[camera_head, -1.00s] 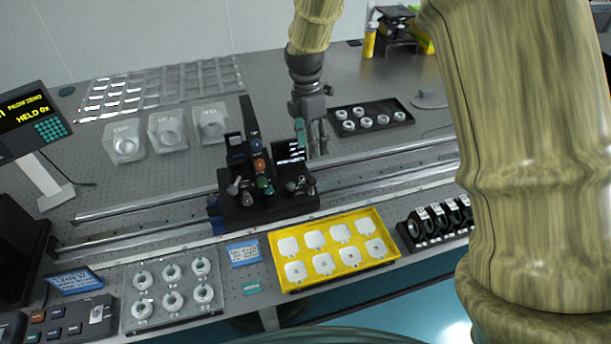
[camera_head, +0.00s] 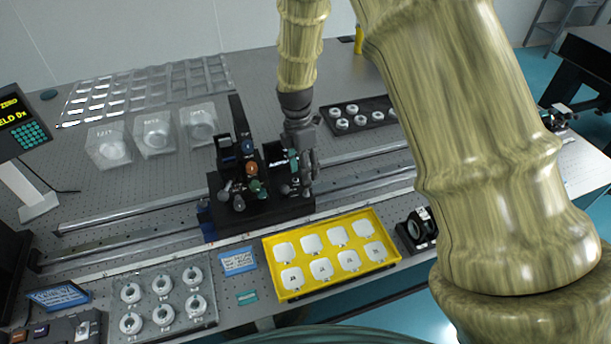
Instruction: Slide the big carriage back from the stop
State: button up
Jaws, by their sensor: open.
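The big carriage (camera_head: 268,208) is a dark block with posts and several coloured knobs. It sits on the long rails (camera_head: 130,212) that cross the table. A blue part (camera_head: 206,222) is at the carriage's left end; I cannot tell whether it is the stop or whether they touch. My gripper (camera_head: 304,186) points down at the right end of the carriage, beside its small dark upright plate. The gripper is open. Its fingertips are small and partly lost against the carriage, so contact cannot be told.
A yellow tray (camera_head: 268,262) of white pieces lies in front of the carriage. A black tray (camera_head: 352,131) of rings lies behind the rails. The rails are clear left of the carriage. My arm hides the right side.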

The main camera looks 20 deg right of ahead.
jog(key=shift+s+d+f+p, duration=0.1)
jog(key=shift+s+f+p, duration=0.15)
jog(key=shift+f, duration=0.7)
jog(key=shift+s+f+p, duration=0.15)
jog(key=shift+f+p, duration=0.05)
jog(key=shift+f, duration=0.7)
jog(key=shift+c, duration=0.2)
grip_shut()
